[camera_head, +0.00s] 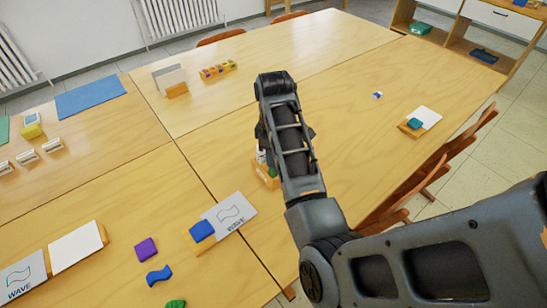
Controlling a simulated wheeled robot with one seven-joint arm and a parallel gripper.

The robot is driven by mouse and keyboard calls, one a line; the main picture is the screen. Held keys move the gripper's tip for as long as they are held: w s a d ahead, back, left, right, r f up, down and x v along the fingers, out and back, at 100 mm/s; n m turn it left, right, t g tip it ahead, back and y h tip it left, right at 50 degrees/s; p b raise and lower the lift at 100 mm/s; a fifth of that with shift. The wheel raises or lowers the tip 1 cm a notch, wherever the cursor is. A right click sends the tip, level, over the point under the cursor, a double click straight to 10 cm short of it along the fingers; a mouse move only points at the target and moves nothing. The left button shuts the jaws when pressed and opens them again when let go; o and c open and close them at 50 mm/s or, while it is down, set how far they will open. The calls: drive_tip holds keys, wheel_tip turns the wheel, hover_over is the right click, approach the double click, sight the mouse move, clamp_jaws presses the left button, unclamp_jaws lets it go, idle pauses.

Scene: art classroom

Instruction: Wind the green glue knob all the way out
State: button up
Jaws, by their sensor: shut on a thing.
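My gripper (260,131) is mostly hidden behind my own arm link, over the middle of the tables. Only dark edges of it show beside the link, and its fingertips are hidden. It is down at a small orange holder (263,174) with white and a little green on it, just left of the arm. My gripper is shut on what stands there, which I take to be the green glue knob. The knob is almost wholly covered, so how far out it is wound cannot be seen.
A WAVE card with a blue block (202,231), a purple block (146,249) and a blue wavy block (158,275) lie front left. A card holder with a teal piece (415,123) stands right. Chairs (400,200) line the right edge. The far tabletop is mostly clear.

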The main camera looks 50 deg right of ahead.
drive_tip(key=m, duration=1.1)
drive_tip(key=o, duration=1.5)
